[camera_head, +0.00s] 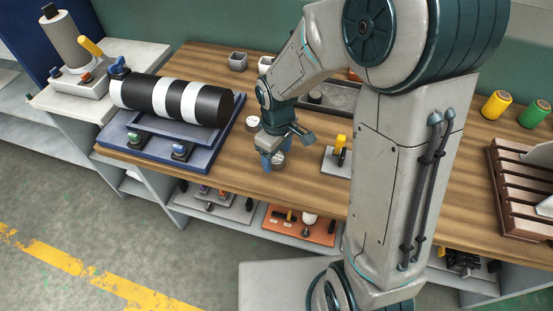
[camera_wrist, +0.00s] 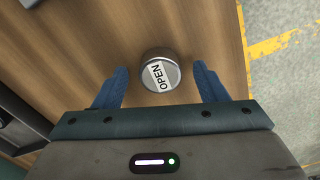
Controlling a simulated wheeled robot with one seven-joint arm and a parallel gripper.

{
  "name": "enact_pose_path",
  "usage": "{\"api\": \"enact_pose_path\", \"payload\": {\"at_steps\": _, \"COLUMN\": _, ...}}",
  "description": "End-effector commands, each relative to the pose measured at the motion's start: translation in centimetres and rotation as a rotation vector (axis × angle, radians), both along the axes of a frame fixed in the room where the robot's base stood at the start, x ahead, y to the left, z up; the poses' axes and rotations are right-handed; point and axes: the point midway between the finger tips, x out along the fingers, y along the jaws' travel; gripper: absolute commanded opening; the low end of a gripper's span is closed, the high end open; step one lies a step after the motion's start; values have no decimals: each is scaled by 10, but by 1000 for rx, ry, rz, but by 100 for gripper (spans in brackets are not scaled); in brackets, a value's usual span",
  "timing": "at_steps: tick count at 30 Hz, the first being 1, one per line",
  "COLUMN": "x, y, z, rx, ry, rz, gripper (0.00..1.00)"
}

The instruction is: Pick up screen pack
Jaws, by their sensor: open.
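My gripper (camera_wrist: 161,69) is open, with one blue finger on each side of this piece and a visible gap on both sides. In the head view my gripper (camera_head: 274,157) is low over the bench near its front edge, and the round piece (camera_head: 279,160) shows partly beside the fingers. Another small round piece with a pale top (camera_head: 253,122) lies behind the gripper, to its left.
A black-and-white striped barrel (camera_head: 172,100) stands on a blue base at the left. A small plate with a yellow-handled part (camera_head: 338,158) lies to the right of the gripper. A slatted wooden rack (camera_head: 515,190) is at far right.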

Motion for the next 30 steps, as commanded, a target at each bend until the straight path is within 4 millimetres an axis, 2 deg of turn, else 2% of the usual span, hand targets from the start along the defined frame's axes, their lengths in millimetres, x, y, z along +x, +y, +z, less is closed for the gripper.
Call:
{"api": "enact_pose_path", "payload": {"at_steps": 3, "x": 0, "y": 0, "z": 0, "rx": 0, "ry": 0, "rz": 0, "gripper": 66}}
{"api": "enact_pose_path", "payload": {"at_steps": 8, "x": 0, "y": 0, "z": 0, "rx": 0, "ry": 0, "rz": 0, "gripper": 21}}
{"api": "enact_pose_path", "payload": {"at_steps": 9, "x": 0, "y": 0, "z": 1, "rx": 0, "ry": 0, "rz": 0, "gripper": 17}}
{"api": "enact_pose_path", "payload": {"at_steps": 16, "x": 0, "y": 0, "z": 1, "rx": 0, "ry": 0, "rz": 0, "gripper": 17}}
{"api": "enact_pose_path", "payload": {"at_steps": 20, "x": 1, "y": 0, "z": 10, "rx": -1, "ry": -2, "rz": 0, "gripper": 17}}
{"api": "enact_pose_path", "payload": {"at_steps": 30, "x": 1, "y": 0, "z": 76, "rx": 0, "ry": -6, "rz": 0, "gripper": 17}}
